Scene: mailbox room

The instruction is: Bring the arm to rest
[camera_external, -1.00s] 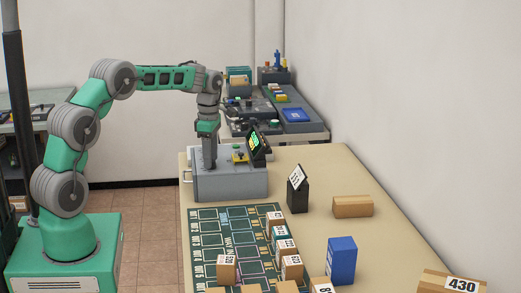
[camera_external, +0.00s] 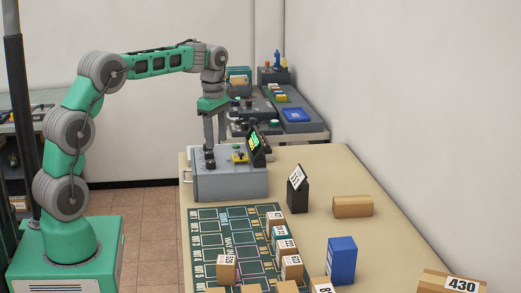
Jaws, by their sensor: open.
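My arm in green and grey arches from its base at the left over to the grey control box (camera_external: 230,186) on the table. My gripper (camera_external: 209,142) points down above the left part of the box, over a small dark knob (camera_external: 209,159). The fingers look narrow and dark at this size, and I see nothing held between them. A gap between fingertips and knob is hard to judge.
The box carries a small screen (camera_external: 256,147) and a yellow-based button (camera_external: 239,157). The table (camera_external: 345,185) holds a dark mat (camera_external: 212,243) with several numbered boxes, a black sign stand (camera_external: 298,194), a brown carton (camera_external: 352,206) and a blue box (camera_external: 341,261). A back bench holds equipment.

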